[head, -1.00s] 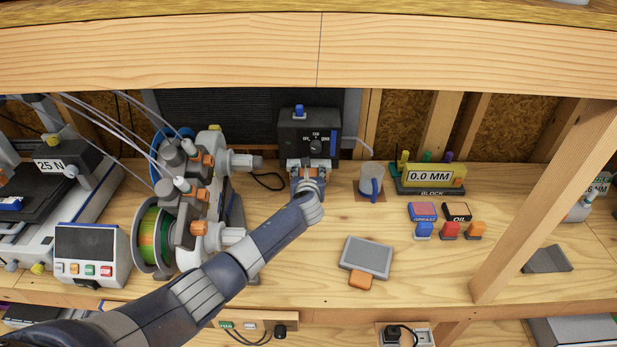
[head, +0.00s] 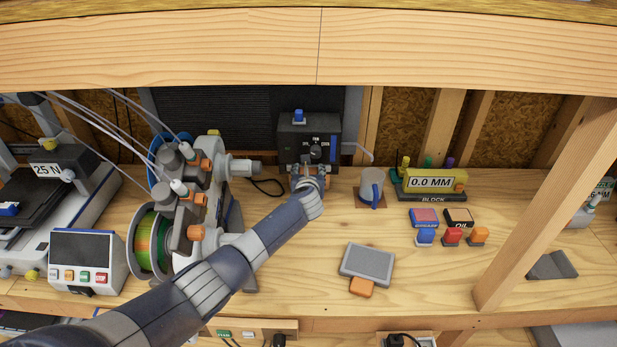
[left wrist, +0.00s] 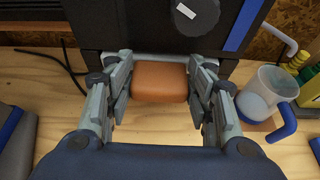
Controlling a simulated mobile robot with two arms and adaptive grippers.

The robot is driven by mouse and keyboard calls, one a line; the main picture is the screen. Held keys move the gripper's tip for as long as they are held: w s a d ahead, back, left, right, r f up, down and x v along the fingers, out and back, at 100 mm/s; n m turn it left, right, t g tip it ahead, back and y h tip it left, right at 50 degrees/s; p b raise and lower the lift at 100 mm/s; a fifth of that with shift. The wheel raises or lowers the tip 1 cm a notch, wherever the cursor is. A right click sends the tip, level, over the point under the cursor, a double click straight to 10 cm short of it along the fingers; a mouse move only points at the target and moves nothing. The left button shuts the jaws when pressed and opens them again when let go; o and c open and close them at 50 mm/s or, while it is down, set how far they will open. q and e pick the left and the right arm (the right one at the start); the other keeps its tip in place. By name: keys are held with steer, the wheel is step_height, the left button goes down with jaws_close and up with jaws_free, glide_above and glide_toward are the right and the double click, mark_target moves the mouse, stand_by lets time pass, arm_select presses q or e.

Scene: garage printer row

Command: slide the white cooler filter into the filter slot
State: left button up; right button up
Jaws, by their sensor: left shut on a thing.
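In the left wrist view, my left gripper (left wrist: 160,84) is shut on the orange handle (left wrist: 160,80) of the white cooler filter (left wrist: 160,58). Only a thin pale edge of the filter shows between the handle and the box. The rest of it and the filter slot are hidden at the box's lower front. My right gripper is not in view.
A mug (head: 371,187) stands close right of the box. A grey filter-like panel (head: 367,262) with an orange tab lies in front. A spool machine (head: 185,205) stands left. A wooden post (head: 550,205) crosses at right.

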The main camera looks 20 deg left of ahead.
arm_select(q)
steer(key=shift+w, duration=0.25)
steer(key=o, duration=1.2)
steer(key=shift+c, duration=0.2)
steer(key=o, duration=0.6)
steer(key=shift+o, duration=0.2)
steer(key=shift+s+r, duration=0.1)
steer(key=shift+s, duration=0.05)
steer(key=v, duration=1.1)
steer(key=shift+s, duration=0.4)
